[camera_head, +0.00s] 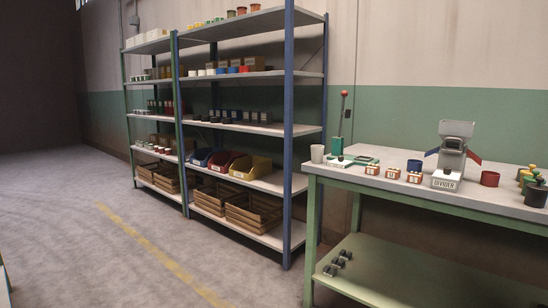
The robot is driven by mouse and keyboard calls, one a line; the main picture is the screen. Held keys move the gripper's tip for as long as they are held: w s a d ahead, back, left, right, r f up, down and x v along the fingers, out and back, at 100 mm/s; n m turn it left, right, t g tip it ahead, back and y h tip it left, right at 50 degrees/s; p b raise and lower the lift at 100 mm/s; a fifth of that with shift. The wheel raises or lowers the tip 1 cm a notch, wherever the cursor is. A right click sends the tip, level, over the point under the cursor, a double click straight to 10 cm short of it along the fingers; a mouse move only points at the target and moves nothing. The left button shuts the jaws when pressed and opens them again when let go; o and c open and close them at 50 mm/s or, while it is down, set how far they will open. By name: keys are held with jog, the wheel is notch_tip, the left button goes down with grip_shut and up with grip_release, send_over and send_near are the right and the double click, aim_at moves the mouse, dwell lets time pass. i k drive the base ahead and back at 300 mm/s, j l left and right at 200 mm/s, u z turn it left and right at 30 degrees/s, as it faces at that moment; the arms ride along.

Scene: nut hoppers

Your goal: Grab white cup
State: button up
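A white cup (317,153) stands upright at the left end of the workbench top (340,177), near its corner. Small white cups (201,72) also stand on an upper shelf of the blue-post rack, too small to make out well. My gripper is not in this view.
Shelving racks (288,140) stand behind on the left. The grey floor (80,230) at left is open.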

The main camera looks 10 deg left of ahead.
aim_at(317, 150)
jog(key=u, duration=0.15)
jog(key=i+l+u, duration=0.7)
jog(key=i+l, duration=0.3)
jog(key=l, duration=0.1)
